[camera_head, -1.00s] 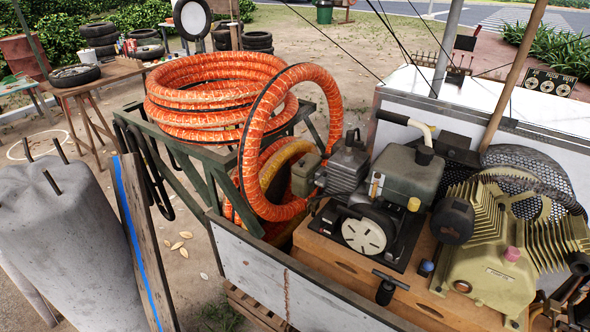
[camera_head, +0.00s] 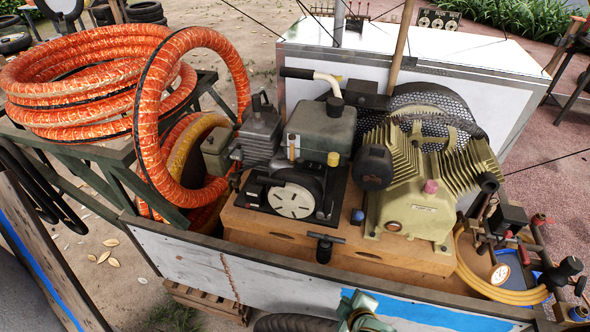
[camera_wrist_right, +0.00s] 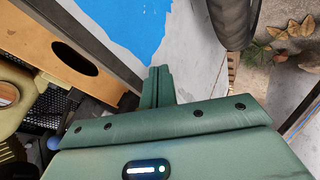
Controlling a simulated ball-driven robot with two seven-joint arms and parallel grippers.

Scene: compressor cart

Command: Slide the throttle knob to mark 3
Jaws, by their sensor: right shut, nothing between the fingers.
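A small pale upright piece with an orange tip (camera_head: 291,148) stands on the front of the engine, beside the green tank (camera_head: 320,130). It may be the throttle knob and its scale, but it is too small to tell, and no mark numbers are readable. My right gripper (camera_head: 357,306) shows at the bottom edge, low in front of the cart's side panel and well apart from the engine. In the right wrist view its fingers (camera_wrist_right: 158,86) are together and empty, with the blue-painted panel beyond. My left gripper is not in view.
The engine and a ribbed compressor (camera_head: 415,200) sit on a wooden base (camera_head: 270,232) inside the cart. A black T-handle (camera_head: 324,246) stands at its front edge. Orange hose coils (camera_head: 90,85) rise at left. A yellow hose (camera_head: 500,293) lies at right.

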